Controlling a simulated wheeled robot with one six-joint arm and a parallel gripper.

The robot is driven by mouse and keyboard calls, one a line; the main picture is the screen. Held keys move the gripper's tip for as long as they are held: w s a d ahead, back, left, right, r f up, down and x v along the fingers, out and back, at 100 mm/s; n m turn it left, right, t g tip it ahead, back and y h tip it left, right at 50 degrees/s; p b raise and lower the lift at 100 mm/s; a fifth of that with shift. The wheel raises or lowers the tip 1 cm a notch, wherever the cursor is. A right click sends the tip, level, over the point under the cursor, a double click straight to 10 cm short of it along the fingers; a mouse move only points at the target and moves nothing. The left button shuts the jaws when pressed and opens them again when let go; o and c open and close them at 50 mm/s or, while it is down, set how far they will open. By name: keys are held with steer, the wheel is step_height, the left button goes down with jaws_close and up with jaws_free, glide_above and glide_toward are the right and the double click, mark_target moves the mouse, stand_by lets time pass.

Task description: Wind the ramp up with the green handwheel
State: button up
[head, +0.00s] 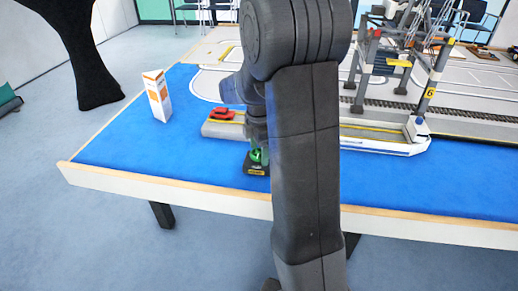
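The green handwheel (256,156) sits on a small black base with a yellow label, on the blue table top near its front edge. Part of the wheel is hidden by my arm. My gripper (257,141) points down right at the wheel. Its fingers are too small and too covered to tell whether they are open, shut or touching it. A low grey slab (214,130), apparently the ramp or its approach, lies just behind and left of the wheel, with a red toy car (222,114) on it. My arm hides where it continues to the right.
An orange-and-white box (157,96) stands at the left on the blue table (120,140). A white-and-blue model vessel (385,143) lies right of my arm, with gantry cranes (430,85) and track behind it. The blue front-left area is clear.

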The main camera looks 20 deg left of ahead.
steer(key=c, duration=0.8)
steer(key=shift+c, duration=0.2)
